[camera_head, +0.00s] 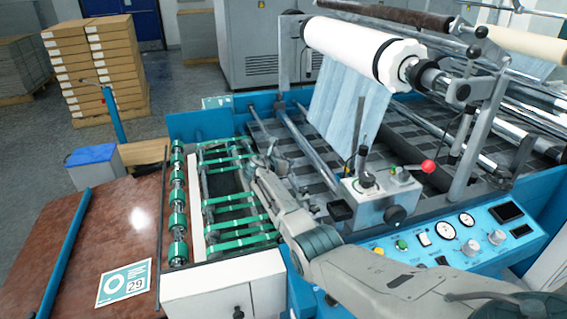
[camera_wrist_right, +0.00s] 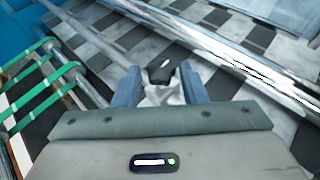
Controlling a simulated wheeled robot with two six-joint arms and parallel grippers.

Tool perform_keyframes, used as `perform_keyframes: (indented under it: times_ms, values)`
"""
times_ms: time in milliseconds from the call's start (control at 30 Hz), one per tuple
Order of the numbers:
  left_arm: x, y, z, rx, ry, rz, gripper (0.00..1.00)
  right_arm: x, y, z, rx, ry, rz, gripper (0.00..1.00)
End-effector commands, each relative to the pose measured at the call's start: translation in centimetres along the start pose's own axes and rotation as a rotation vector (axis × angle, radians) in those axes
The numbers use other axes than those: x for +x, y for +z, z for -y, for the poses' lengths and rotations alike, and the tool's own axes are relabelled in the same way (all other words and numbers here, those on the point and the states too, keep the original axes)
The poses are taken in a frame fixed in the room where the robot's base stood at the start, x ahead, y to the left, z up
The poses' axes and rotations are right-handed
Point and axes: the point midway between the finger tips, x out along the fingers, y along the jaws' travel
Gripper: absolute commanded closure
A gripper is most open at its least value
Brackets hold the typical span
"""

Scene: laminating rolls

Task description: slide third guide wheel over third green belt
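Several green belts (camera_head: 243,243) run side by side over the slatted feed section left of centre in the head view. They also show at the left edge of the right wrist view (camera_wrist_right: 40,92). My right gripper (camera_head: 262,163) hangs just right of the belts' far ends. In the wrist view its two fingers (camera_wrist_right: 160,82) are apart. A small black part (camera_wrist_right: 162,72) with a pale grey piece below it shows between them, with gaps on both sides. It may be a guide wheel, but I cannot tell. My right arm hides part of the belts and bar. My left gripper is not in view.
A roller with green sleeves (camera_head: 178,222) lies left of the belts. A metal bar (camera_head: 300,135) and checkered bed (camera_head: 410,140) are to the right. A grey box with a red-knobbed lever (camera_head: 385,190) and a blue control panel (camera_head: 470,240) stand near my arm.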

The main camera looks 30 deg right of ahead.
Motion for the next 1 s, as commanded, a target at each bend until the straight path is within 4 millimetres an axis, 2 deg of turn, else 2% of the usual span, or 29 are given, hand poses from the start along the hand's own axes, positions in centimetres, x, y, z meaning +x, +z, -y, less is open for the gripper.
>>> perform_keyframes:
  times_ms: [467,667,1000]
  values:
    - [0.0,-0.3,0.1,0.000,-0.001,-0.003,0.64,-0.6,0.1,-0.1,0.001,0.000,0.003,0.51]
    - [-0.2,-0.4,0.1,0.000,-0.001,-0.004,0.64,-3.0,0.0,-0.1,0.003,0.003,0.001,0.51]
    - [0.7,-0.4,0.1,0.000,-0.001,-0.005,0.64,-8.5,-0.2,-0.1,0.002,0.003,0.000,0.51]
